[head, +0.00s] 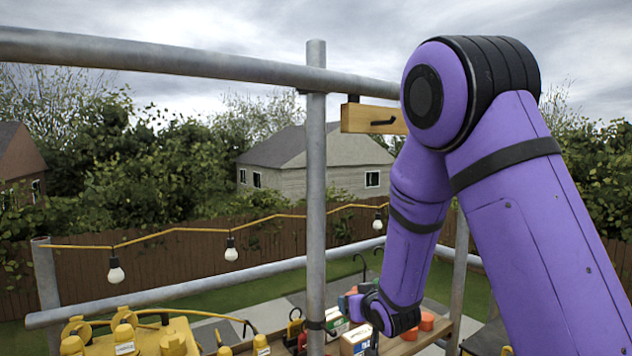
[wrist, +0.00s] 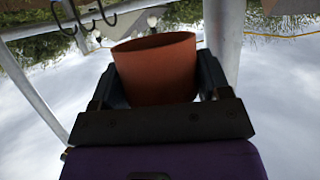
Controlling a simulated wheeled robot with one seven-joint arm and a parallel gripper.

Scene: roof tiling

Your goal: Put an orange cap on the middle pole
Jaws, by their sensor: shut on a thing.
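My gripper (wrist: 155,85) is shut on an orange cap (wrist: 156,68), which sits between the two dark fingers in the wrist view. In the head view my gripper (head: 352,303) is low, just right of the tall grey upright pole (head: 316,180), apart from its top. This pole stands between a short left pole (head: 46,275) and a right pole (head: 460,265), so it is the middle one I see. The held cap is too small to make out clearly in the head view. More orange caps (head: 427,321) lie on the wooden shelf right of my gripper.
A lower rail (head: 190,288) and a yellow light string (head: 180,231) run across. Boxes (head: 355,340) and yellow tools (head: 125,335) crowd the bottom.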

